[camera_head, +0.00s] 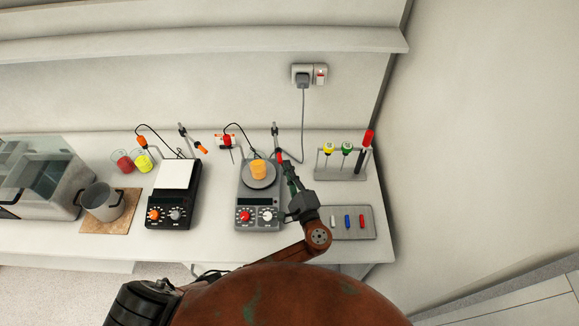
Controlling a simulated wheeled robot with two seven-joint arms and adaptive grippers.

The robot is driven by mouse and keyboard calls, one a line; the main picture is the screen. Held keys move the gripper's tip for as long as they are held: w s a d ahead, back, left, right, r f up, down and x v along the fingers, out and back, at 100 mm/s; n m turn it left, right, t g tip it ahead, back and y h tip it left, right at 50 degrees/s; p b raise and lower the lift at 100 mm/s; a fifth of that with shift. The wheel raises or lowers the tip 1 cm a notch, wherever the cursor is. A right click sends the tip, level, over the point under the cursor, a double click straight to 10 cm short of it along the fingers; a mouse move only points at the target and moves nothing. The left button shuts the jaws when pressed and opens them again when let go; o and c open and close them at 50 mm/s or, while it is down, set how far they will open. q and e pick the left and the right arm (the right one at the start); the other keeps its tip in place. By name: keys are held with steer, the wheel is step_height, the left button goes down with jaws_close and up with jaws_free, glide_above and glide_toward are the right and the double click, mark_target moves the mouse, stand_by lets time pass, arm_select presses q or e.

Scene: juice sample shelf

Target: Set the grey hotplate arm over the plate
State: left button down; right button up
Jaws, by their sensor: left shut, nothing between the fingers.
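The grey hotplate (244,199) stands in the middle of the bench, with a red and a white knob on its front. A beaker of orange liquid (258,170) stands on its round plate (258,184). A thin post (275,131) rises at its back right. The grey hotplate arm (280,157), with a red end, points off the plate's right side, toward the front. My left gripper (287,170) is shut and empty at the hotplate's right edge, its tips close by the red end. I cannot tell whether they touch. My right gripper is not in view.
A black hotplate (171,209) with a square white top stands to the left, beside a metal pot (101,201). On the right are a rack (341,172) with coloured-top tubes and a grey tray (367,229). A cable (303,115) hangs from the wall socket.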

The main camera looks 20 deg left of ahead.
arm_select(q)
steer(key=s+a+m+t+h+b, duration=0.2)
steer(key=a+m+h, duration=0.4)
steer(key=a+h, duration=0.5)
steer(key=shift+s+m+t+b, duration=0.25)
steer(key=shift+m+t+b, duration=0.15)
steer(key=shift+t+b, duration=0.45)
steer(key=shift+a+r, duration=0.1)
steer(key=shift+a, duration=0.05)
